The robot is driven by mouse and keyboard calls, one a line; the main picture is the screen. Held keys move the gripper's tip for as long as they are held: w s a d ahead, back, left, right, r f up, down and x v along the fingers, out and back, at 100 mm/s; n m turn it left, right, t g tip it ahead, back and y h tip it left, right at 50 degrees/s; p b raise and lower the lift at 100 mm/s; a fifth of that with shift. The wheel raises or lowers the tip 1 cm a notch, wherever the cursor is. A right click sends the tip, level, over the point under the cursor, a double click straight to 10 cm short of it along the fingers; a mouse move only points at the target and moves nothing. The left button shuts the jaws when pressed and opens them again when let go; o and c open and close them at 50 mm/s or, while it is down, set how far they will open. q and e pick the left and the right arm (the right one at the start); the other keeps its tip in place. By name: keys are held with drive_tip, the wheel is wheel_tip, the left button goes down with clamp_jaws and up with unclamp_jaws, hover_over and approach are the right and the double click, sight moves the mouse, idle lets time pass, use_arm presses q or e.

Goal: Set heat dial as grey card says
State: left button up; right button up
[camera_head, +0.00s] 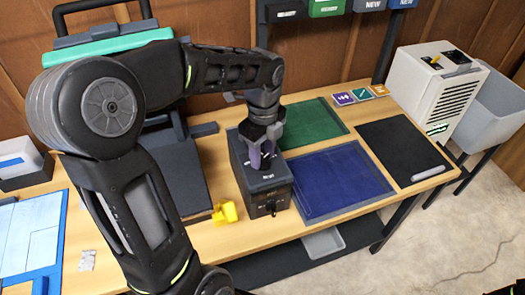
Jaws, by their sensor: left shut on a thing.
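A black box (266,203) with small white marks on its top stands on the wooden bench. My left gripper (262,160) points down onto the top of this box. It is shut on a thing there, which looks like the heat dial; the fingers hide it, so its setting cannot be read. A small greyish piece (87,260) lies on the bench at the left; I cannot tell if it is the grey card, and no writing on it can be read. My right gripper is not in view.
A yellow object (225,212) sits close to the box's left side. A green mat (312,124), a blue mat (340,180) and a black mat (403,150) lie to the right. Several small coloured cards (343,98) lie behind. A white appliance (436,90) stands at the right end.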

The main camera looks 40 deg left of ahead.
use_arm(q)
clamp_jaws()
drive_tip(key=shift+w+n, duration=0.1)
drive_tip(key=shift+n, duration=0.4)
drive_tip(key=n, duration=0.3)
drive_tip(key=shift+n+b, duration=0.3)
drive_tip(key=shift+b, duration=0.1)
drive_tip(key=n, duration=0.3)
drive_tip(key=shift+r+n+b, duration=0.1)
drive_tip(key=shift+n+b, duration=0.2)
drive_tip(key=n, duration=0.3)
drive_tip(key=shift+n+b, duration=0.3)
drive_tip(key=shift+n, duration=0.1)
drive_tip(key=n+b, duration=0.1)
drive_tip(key=n, duration=1.1)
drive_tip(key=shift+r+b, duration=0.1)
drive_tip(key=shift+b, duration=0.2)
